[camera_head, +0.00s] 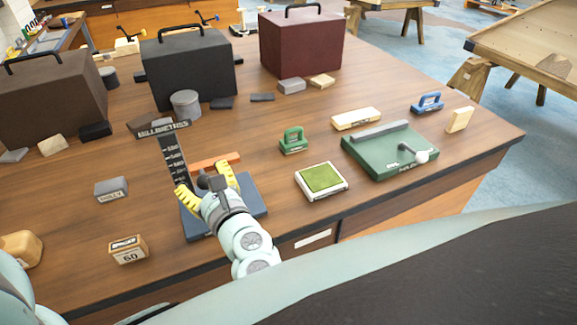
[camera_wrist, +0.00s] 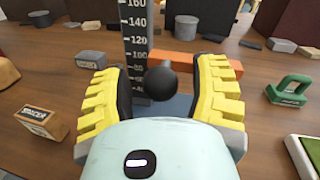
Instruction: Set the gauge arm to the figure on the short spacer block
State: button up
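The height gauge has a dark upright scale (camera_head: 172,165) marked in millimeters, a blue-grey base (camera_head: 250,192) and an orange arm (camera_head: 214,162). In the wrist view the scale (camera_wrist: 136,45) shows figures from 160 downward, and the orange arm (camera_wrist: 172,59) sits right of it. Which mark the arm meets is unclear from this angle. A round black knob (camera_wrist: 161,80) lies between my gripper's (camera_wrist: 160,72) yellow fingers, with gaps on both sides. My gripper (camera_head: 205,182) is open over the gauge base. The short wooden spacer block (camera_head: 128,249) reads 60 and stands left of the gauge.
A grey block (camera_head: 111,188) lies left of the gauge. A white-framed green pad (camera_head: 321,180), a green handled stamp (camera_head: 293,141) and a green plate with a lever (camera_head: 385,152) stand to the right. Large dark boxes (camera_head: 188,65) line the back.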

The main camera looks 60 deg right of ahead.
grip_shut()
dwell(0.3)
jog(key=shift+s+d+f, duration=0.15)
jog(key=shift+f, duration=0.25)
jog(key=shift+f+p, duration=0.3)
jog(key=shift+f, duration=1.3)
jog(key=shift+o, duration=0.6)
grip_release()
